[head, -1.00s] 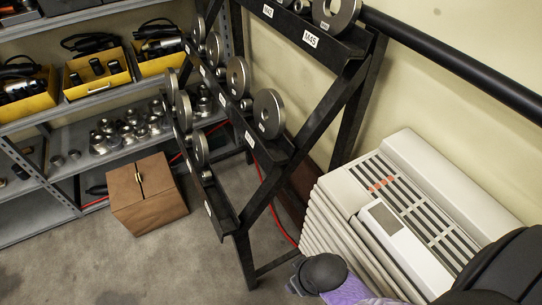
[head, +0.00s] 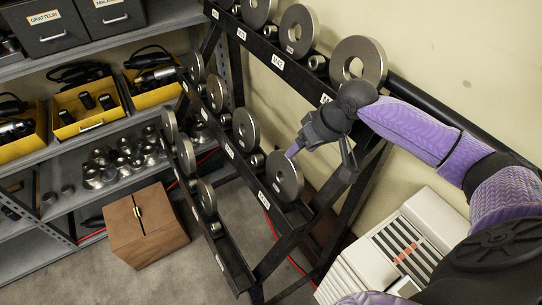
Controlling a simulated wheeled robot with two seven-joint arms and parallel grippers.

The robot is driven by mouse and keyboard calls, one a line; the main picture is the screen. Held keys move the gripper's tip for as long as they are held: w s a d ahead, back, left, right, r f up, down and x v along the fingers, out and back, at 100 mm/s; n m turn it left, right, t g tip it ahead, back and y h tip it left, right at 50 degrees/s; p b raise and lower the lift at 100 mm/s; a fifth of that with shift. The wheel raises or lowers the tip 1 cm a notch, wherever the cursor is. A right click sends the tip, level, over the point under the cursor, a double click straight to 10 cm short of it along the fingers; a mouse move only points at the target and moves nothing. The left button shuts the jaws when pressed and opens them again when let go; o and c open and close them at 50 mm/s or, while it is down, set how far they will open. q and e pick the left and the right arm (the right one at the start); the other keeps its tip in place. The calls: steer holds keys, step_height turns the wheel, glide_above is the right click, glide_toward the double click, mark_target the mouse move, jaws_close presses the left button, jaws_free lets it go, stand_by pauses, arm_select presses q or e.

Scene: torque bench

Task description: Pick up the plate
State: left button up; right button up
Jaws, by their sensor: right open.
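Several round grey metal plates with centre holes stand on the black sloping rack. The lowest right plate (head: 285,176) on the middle rail is nearest my right gripper (head: 319,157). A larger plate (head: 359,63) stands on the top rail, above and right of the gripper. Another plate (head: 246,129) stands left of the gripper on the middle rail. My right gripper is open and empty, with its fingers spread and pointing down. One purple fingertip appears close to the lowest right plate; I cannot tell whether it touches. My left gripper is not in view.
The black rack (head: 236,275) has labelled rails and crossed legs. A white slatted unit (head: 432,222) stands at lower right, by the wall. A brown box (head: 145,226) sits on the floor at left. Grey shelves (head: 60,152) hold yellow bins and metal parts.

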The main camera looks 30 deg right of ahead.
mark_target(287, 165)
steer(key=x, duration=0.4)
steer(key=b+x, duration=0.1)
steer(key=x, duration=0.4)
steer(key=shift+s+d+f, duration=0.15)
steer(key=shift+f, duration=0.2)
jaws_close()
stand_by(0.7)
steer(key=shift+r, duration=0.15)
